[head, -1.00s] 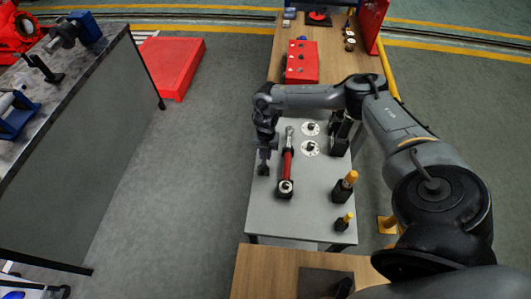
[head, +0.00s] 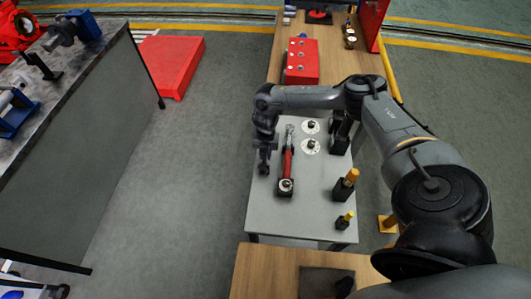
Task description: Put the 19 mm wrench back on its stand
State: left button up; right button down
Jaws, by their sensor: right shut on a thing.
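My right gripper (head: 264,157) points down over the left edge of the grey table (head: 315,212). It is shut on a small dark thing just above or at the tabletop, most likely the 19 mm wrench; the fingers and my arm hide most of it, and its size marking cannot be read. Whether a stand lies beneath it cannot be told at this size. My left gripper is not in view.
A red-handled tool (head: 287,165) lies just right of the gripper. Two white discs (head: 310,147), a black holder and two yellow-topped tools (head: 346,184) stand further right. A red box (head: 301,61) is on the wooden table behind. Open floor lies left.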

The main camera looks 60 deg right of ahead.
jog(key=shift+f, duration=0.3)
jog(key=c, duration=1)
grip_release()
jog(key=shift+o, duration=0.2)
jog(key=r, duration=0.6)
jog(key=r+p, duration=0.1)
jog(key=r, duration=0.3)
jog(key=shift+w+d, duration=0.15)
jog(key=shift+d, duration=0.2)
jog(key=shift+r, duration=0.45)
jog(key=shift+a+f, duration=0.1)
